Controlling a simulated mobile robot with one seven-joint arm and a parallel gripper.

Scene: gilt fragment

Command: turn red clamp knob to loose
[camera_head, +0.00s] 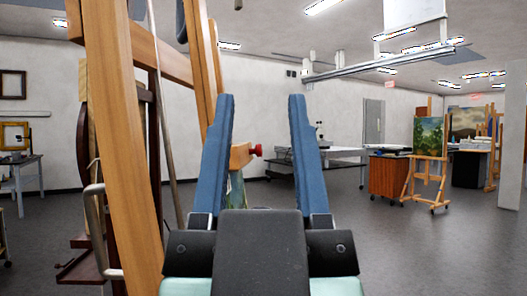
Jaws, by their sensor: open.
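The red clamp knob (255,150) sits on the right end of a short wooden block (239,155), which is partly hidden behind the left finger of my gripper. My gripper (264,98) is open and empty, with its two blue fingers pointing up and away. In the picture the knob shows between the fingers, nearer the left one. It looks farther off than the fingertips, and I see no contact. Which way the knob is turned cannot be told.
A large wooden easel (128,160) stands close on the left, with a metal handle (100,230) on it. The floor (420,250) at right is clear.

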